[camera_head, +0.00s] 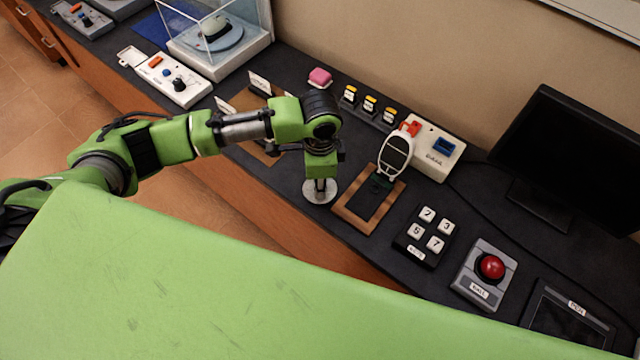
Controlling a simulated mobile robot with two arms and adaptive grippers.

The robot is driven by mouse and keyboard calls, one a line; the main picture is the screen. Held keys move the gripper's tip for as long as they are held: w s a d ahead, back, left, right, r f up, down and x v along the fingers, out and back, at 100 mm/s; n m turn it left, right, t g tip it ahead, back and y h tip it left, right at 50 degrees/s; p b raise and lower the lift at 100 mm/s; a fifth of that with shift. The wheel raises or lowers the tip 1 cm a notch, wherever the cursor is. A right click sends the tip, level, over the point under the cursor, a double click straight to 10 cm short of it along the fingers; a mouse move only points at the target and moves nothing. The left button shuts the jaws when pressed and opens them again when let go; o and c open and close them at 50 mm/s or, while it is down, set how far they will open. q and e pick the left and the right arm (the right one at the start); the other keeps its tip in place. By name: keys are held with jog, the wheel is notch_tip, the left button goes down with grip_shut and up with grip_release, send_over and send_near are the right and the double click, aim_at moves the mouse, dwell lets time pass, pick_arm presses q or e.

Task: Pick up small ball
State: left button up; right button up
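My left arm comes in from the left, and its green and black wrist hangs over the dark counter. My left gripper (320,178) points down above a round pale metal disc (320,196) on the counter. Its fingers are too small and hidden by the wrist to tell whether they are open or shut. I cannot make out a loose small ball; one may be hidden under the wrist. A red dome (491,267) sits on a grey box at the right and looks like a push button. My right gripper is not in view.
A wooden-framed plate (347,214) with a white oval device (394,154) stands right of the gripper. Further right are a number keypad (424,236) and a monitor (570,150). A glass case (215,65) stands back left.

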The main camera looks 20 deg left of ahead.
pick_arm(q)
jog(key=shift+f, duration=0.1)
grip_shut()
